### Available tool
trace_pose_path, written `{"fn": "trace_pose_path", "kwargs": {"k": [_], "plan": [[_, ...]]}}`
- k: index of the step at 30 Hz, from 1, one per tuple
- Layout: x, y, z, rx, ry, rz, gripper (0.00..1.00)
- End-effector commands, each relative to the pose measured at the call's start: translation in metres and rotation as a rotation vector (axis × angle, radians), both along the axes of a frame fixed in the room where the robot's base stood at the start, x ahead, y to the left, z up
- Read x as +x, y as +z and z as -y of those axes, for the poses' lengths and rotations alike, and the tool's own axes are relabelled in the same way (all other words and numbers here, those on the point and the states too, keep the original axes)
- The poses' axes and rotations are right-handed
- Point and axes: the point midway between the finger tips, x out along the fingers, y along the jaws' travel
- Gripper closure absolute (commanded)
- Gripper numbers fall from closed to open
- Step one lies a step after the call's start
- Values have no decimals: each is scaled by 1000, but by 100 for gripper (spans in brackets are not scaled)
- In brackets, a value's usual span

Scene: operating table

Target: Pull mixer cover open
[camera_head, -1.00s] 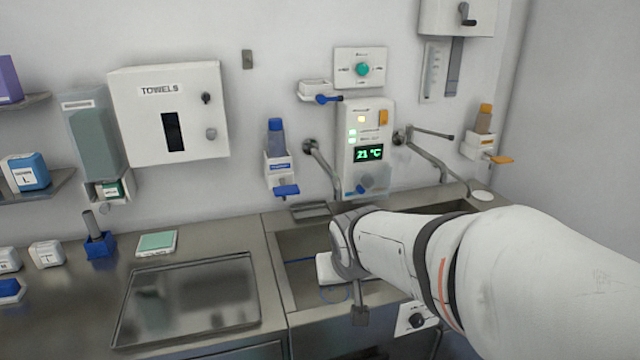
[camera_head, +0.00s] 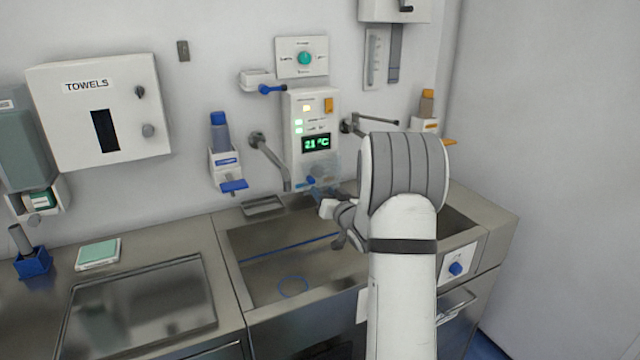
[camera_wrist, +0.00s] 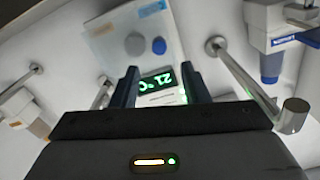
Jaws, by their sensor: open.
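The white mixer panel (camera_head: 318,125) is on the wall above the sink, with a green "21 °C" display. A clear bluish cover (camera_head: 325,170) lies over its lower part, with a blue knob behind it. In the wrist view the panel is upside down; the clear cover (camera_wrist: 106,38) shows with a grey knob and a blue knob (camera_wrist: 158,46). My gripper (camera_wrist: 158,72) is open and empty, its two dark fingers pointing at the panel on either side of the display. In the head view my arm hides most of the gripper, and the gap to the cover is unclear.
Metal spouts flank the panel, the left one (camera_head: 270,160) and the right one (camera_head: 372,138). A bottle dispenser (camera_head: 224,155) hangs farther left, beside the towel box (camera_head: 98,112). The steel sink (camera_head: 290,265) lies below; a knob panel (camera_head: 456,265) is on its front.

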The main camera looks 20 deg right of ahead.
Motion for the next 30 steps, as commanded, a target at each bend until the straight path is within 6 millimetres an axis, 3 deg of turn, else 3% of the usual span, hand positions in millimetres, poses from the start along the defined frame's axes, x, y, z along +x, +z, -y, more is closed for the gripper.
{"fn": "trace_pose_path", "kwargs": {"k": [6,12,23,30], "plan": [[37,2,-2,-1,1,0,59],[58,1,-2,-1,-2,0,59],[64,1,-1,-1,-4,0,60],[63,1,0,-1,-5,0,79]]}}
